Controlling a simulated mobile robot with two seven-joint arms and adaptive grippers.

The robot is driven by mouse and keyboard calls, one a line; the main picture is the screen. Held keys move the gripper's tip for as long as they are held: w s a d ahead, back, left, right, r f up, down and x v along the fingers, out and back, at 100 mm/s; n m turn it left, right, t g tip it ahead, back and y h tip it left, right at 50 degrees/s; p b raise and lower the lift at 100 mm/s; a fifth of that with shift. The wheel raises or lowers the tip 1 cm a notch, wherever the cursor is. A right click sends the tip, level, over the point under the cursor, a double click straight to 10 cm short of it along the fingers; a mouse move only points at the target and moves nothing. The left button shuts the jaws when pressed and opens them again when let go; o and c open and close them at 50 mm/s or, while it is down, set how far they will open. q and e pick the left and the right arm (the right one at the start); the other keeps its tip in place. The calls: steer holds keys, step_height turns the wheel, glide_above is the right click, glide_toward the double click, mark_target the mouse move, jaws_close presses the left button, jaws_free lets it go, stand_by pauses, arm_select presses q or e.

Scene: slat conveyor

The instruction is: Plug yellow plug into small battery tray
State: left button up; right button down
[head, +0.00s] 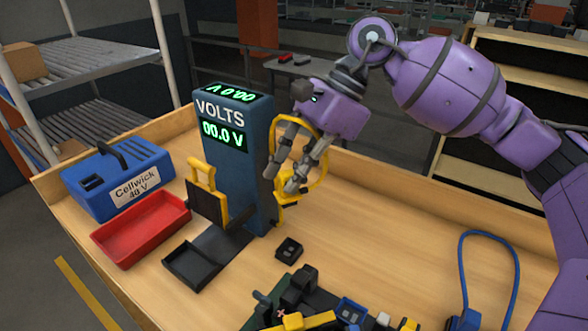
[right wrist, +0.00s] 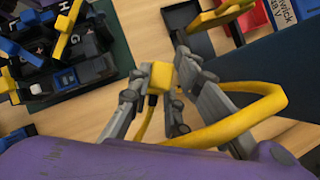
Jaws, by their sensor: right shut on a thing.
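My right gripper (head: 282,184) is beside the right face of the blue VOLTS post (head: 241,180). It is shut on the yellow plug, a small yellow block (right wrist: 161,76) between the fingertips in the right wrist view. A yellow cable (head: 323,170) loops around behind the fingers. A small square black tray-like piece (head: 289,250) lies on the table below the gripper. A larger shallow black tray (head: 190,268) sits in front of the post. I cannot tell which is the small battery tray. My left gripper is not in view.
A blue Cellwick battery (head: 115,180) and a red bin (head: 140,232) stand left. A yellow-handled black piece (head: 207,195) is by the post. Black, blue and yellow parts crowd the front, beside a blue cable (head: 487,240).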

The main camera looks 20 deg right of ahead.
steer(key=m+t+p, duration=0.1)
steer(key=m+t, duration=0.1)
steer(key=m, duration=0.1)
steer(key=shift+r, duration=0.2)
steer(key=m+t+p, duration=0.1)
steer(key=m, duration=0.1)
steer(key=m+t+h+p, duration=0.1)
steer(key=m+p, duration=0.1)
steer(key=m, duration=0.1)
steer(key=shift+m+t, duration=0.3)
steer(key=shift+t, duration=0.1)
steer(key=shift+a+f+m+h, duration=0.1)
steer(key=shift+m+h, duration=0.2)
steer(key=shift+m, duration=0.1)
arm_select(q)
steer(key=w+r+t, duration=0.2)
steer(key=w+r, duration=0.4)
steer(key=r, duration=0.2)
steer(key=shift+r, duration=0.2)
arm_select(e)
steer(key=shift+f+m+t+h, duration=0.15)
steer(key=shift+m+t+h, duration=0.35)
steer(key=shift+m, duration=0.6)
